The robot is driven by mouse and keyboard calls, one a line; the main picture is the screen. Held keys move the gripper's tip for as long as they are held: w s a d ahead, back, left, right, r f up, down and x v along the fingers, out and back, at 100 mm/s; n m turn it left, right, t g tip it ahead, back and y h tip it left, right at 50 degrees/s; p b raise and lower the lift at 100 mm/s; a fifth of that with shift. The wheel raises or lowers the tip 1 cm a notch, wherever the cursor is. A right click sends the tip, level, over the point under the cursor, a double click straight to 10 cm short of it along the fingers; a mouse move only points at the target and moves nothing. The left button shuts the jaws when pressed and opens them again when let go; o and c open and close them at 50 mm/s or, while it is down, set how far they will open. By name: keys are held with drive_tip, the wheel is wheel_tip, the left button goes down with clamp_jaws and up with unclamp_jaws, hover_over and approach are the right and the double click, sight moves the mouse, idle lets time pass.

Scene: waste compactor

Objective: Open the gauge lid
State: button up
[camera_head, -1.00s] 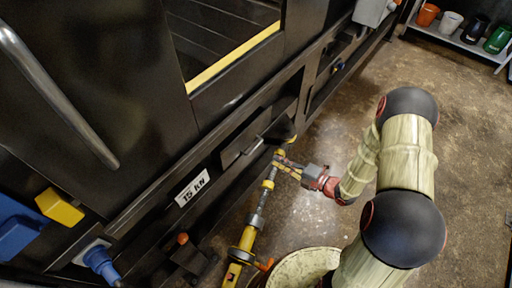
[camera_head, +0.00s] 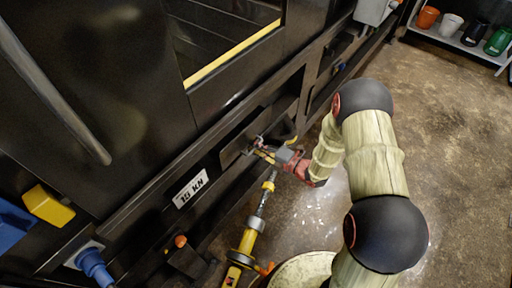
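The gauge lid appears to be the dark flat panel (camera_head: 232,152) on the black machine's lower front, right of a white force label. Its edges are hard to make out against the dark housing. My gripper (camera_head: 260,149) is at the right end of this panel, with its fingertips close to or against it. I cannot tell whether the fingers touch the lid or hold its edge, as they are small and dark there. Any gauge face behind the panel is hidden.
The white label (camera_head: 191,189) is on the machine front. A yellow-and-grey rod-like tool (camera_head: 247,240) stands below my gripper. A blue plug (camera_head: 95,266) and a yellow block (camera_head: 48,206) are at lower left. Pots (camera_head: 451,24) stand on a shelf at upper right. The floor at right is clear.

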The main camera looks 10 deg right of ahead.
drive_tip(key=shift+c, duration=0.6)
clamp_jaws()
drive_tip(key=shift+s+r+p, duration=0.1)
drive_tip(key=shift+p, duration=0.3)
